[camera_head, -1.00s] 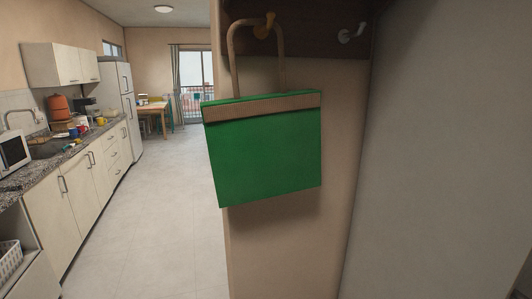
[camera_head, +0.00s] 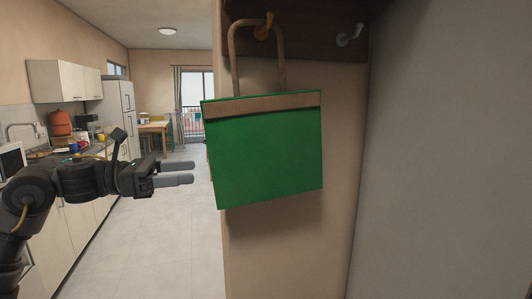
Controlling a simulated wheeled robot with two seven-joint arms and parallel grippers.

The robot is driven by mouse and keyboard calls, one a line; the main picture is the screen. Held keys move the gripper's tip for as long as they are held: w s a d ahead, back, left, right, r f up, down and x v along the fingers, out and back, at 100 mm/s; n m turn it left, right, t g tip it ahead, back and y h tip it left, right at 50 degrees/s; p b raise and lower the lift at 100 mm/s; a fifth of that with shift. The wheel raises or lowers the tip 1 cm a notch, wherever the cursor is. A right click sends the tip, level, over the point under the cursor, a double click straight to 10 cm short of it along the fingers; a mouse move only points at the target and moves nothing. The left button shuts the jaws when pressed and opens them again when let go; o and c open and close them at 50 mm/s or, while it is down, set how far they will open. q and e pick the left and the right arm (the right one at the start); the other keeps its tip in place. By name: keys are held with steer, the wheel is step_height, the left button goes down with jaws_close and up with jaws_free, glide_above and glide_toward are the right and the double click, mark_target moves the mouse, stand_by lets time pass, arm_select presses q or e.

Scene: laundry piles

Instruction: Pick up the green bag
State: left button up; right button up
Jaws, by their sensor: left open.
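The green bag (camera_head: 265,155) hangs on the wall in the middle of the head view. It has a brown band along its top and a tan loop handle (camera_head: 234,60). The handle hangs over a yellowish hook (camera_head: 264,28). My left gripper (camera_head: 190,171) comes in from the left at about mid-height of the bag. It is open and empty, with its fingers pointing right toward the bag's left edge. A gap shows between the fingertips and the bag in the picture. My right gripper is not in view.
A second, pale hook (camera_head: 350,35) on the dark rack (camera_head: 310,35) is empty. A grey wall or panel (camera_head: 450,150) stands close on the right. Kitchen cabinets (camera_head: 85,215) and a fridge (camera_head: 118,110) line the left. The pale floor (camera_head: 165,245) is clear.

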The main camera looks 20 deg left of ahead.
mark_target(232, 169)
arm_select(q)
steer(key=p+x, duration=0.6)
steer(key=x, duration=0.4)
steer(key=shift+s+d+r, duration=0.1)
steer(key=shift+d+r, duration=0.05)
steer(key=shift+d, duration=0.1)
steer(key=shift+w+d, duration=0.2)
steer(key=shift+d, duration=0.1)
steer(key=shift+a+f, duration=0.1)
steer(key=shift+f, duration=0.1)
steer(key=c, duration=1.3)
